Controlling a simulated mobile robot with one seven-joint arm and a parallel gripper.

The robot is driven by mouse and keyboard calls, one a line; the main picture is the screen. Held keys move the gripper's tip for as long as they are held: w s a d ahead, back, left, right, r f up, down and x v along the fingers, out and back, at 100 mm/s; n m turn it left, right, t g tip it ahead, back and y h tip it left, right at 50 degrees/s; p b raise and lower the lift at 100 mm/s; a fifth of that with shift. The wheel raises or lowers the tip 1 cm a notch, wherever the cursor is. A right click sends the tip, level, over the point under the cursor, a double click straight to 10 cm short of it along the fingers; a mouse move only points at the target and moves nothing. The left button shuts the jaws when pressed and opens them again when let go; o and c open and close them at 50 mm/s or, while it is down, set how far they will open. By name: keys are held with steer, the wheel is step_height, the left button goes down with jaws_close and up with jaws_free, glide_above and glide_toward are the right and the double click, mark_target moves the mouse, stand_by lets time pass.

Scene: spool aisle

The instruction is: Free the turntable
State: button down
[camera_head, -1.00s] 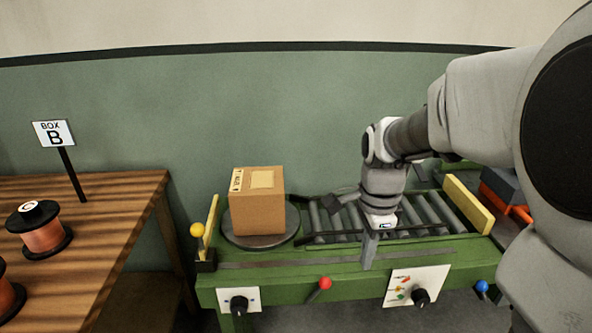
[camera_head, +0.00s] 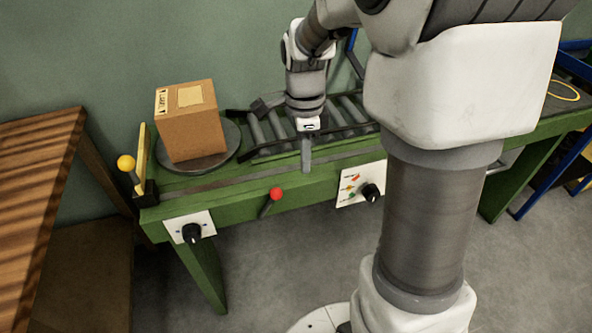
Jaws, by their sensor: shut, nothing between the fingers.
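The turntable (camera_head: 225,153) is a round grey disc at the left end of the green conveyor bench (camera_head: 240,207). A cardboard box (camera_head: 191,132) with a label stands upright on it and covers most of the disc. My gripper (camera_head: 306,168) points down at the front edge of the bench, to the right of the box and apart from it. Its fingers are shut and empty. A red-knobbed lever (camera_head: 275,194) is on the bench front, left of and below my gripper. A yellow-knobbed lever (camera_head: 126,163) stands at the bench's left end.
Rollers (camera_head: 272,128) lie right of the turntable, with dark rails. Dial panels (camera_head: 190,228) and (camera_head: 361,186) are on the bench front. A slatted wooden table (camera_head: 38,180) stands at left. The floor in front is clear. My arm hides the bench's right part.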

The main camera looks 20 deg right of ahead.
mark_target(286, 186)
steer(key=f+b, duration=0.1)
steer(key=f, duration=0.2)
steer(key=f+b, duration=0.1)
steer(key=f, duration=0.2)
steer(key=f+b, duration=0.1)
steer(key=f, duration=0.2)
steer(key=shift+s+f, duration=0.1)
steer(key=shift+s, duration=0.2)
steer(key=shift+w+a+r+b, duration=0.15)
steer(key=shift+a+r, duration=0.1)
steer(key=shift+a, duration=0.35)
steer(key=shift+w+a+r+b, duration=0.15)
steer(key=shift+a+r, duration=0.05)
steer(key=shift+a, duration=0.35)
steer(key=shift+w+a+r, duration=0.15)
steer(key=shift+a+r, duration=0.2)
steer(key=shift+a, duration=0.4)
steer(key=shift+r, duration=0.1)
steer(key=shift+a+r+h+p, duration=0.1)
steer(key=shift+a+h+p, duration=0.1)
steer(key=shift+h+p, duration=0.1)
